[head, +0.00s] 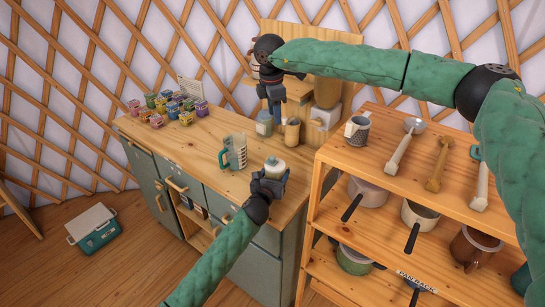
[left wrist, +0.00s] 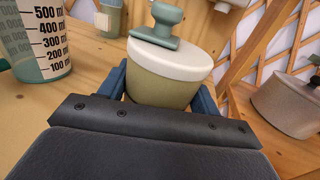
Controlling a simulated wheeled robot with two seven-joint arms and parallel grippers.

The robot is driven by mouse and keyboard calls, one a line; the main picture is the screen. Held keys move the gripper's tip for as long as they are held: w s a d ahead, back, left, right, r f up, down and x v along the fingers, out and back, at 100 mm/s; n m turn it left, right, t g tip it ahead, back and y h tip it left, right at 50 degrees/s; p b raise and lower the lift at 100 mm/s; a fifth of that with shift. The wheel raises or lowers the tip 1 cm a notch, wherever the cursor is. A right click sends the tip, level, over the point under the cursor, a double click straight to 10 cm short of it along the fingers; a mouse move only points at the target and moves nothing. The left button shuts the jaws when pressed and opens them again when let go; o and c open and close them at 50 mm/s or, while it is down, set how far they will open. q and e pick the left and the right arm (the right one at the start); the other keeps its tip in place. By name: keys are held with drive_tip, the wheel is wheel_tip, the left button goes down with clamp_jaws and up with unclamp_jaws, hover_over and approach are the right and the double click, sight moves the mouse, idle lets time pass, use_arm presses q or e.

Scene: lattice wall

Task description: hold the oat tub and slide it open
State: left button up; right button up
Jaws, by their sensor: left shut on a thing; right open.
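The oat tub (head: 275,167) stands on the wooden counter in the head view, with a pale lid. In the left wrist view the tub (left wrist: 160,92) has an olive body, a cream lid (left wrist: 172,60) and a grey-green handle (left wrist: 160,24) on top. The lid sits on the tub. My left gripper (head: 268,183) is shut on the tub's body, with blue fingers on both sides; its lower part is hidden. My right gripper (head: 273,100) is open and empty, pointing down above the back of the counter, apart from the tub.
A measuring jug (head: 234,153) stands left of the tub. Bottles (head: 264,124) stand at the back. A shelf (head: 330,160) with a mug, scoops and pans is at the right.

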sight(272, 156)
drive_tip(key=shift+m+g+y, duration=0.4)
drive_tip(key=shift+m+g, duration=0.1)
drive_tip(key=f, duration=0.5)
drive_tip(key=s+f, duration=0.1)
drive_tip(key=f, duration=0.9)
drive_tip(key=shift+s+a+f, duration=0.2)
drive_tip(key=shift+s+a, duration=0.05)
drive_tip(key=shift+a, duration=0.1)
drive_tip(key=shift+c, duration=0.2)
clamp_jaws()
